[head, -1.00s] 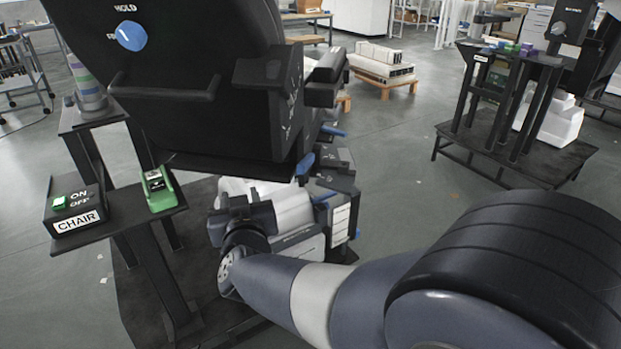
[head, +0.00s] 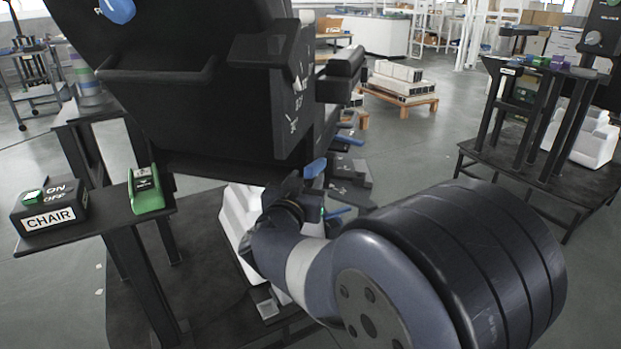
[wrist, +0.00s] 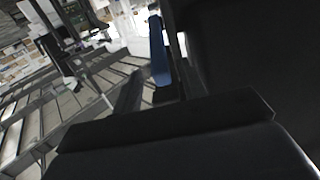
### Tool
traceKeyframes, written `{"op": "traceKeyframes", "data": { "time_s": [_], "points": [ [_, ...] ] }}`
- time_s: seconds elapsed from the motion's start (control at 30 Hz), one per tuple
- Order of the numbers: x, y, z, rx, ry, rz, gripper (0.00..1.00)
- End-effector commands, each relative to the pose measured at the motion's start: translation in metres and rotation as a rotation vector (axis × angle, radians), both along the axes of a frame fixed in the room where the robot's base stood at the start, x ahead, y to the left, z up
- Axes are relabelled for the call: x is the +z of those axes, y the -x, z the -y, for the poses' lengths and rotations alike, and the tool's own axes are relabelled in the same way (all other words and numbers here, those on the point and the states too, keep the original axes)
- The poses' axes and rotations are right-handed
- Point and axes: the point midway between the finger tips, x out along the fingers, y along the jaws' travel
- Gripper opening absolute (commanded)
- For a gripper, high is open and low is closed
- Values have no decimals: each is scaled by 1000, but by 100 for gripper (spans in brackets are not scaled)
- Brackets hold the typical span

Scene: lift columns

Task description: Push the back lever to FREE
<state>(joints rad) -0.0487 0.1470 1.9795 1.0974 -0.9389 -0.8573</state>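The dark chair (head: 190,110) fills the upper left of the head view. A blue lever (head: 315,168) sticks out low on its right side, near a panel with white lettering too small to read surely. A blue bar, likely this lever, stands in the wrist view (wrist: 158,50), just beyond my gripper's dark body. My gripper (head: 300,188) is low beside the chair in the head view, close to the blue lever. Its fingertips are hidden or too dark to make out, and contact cannot be told. A blue knob (head: 117,9) sits on the chair back, cut by the top edge.
A CHAIR ON/OFF switch box (head: 50,205) and a green device (head: 146,192) sit on a shelf at left. White blocks (head: 240,215) lie under the chair, close to my arm. Another dark stand (head: 545,150) is at right. Open floor lies between.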

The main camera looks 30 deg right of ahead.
Motion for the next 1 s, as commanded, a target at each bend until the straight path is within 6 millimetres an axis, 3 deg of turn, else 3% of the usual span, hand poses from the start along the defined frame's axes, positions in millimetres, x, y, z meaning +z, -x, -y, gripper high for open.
{"op": "traceKeyframes", "data": {
  "time_s": [0.23,0.6,1.0],
  "points": [
    [-2,-23,22,0,-1,-1,40],
    [0,-27,26,1,-1,-1,40],
    [0,-27,25,1,-1,-1,8]
  ]
}}
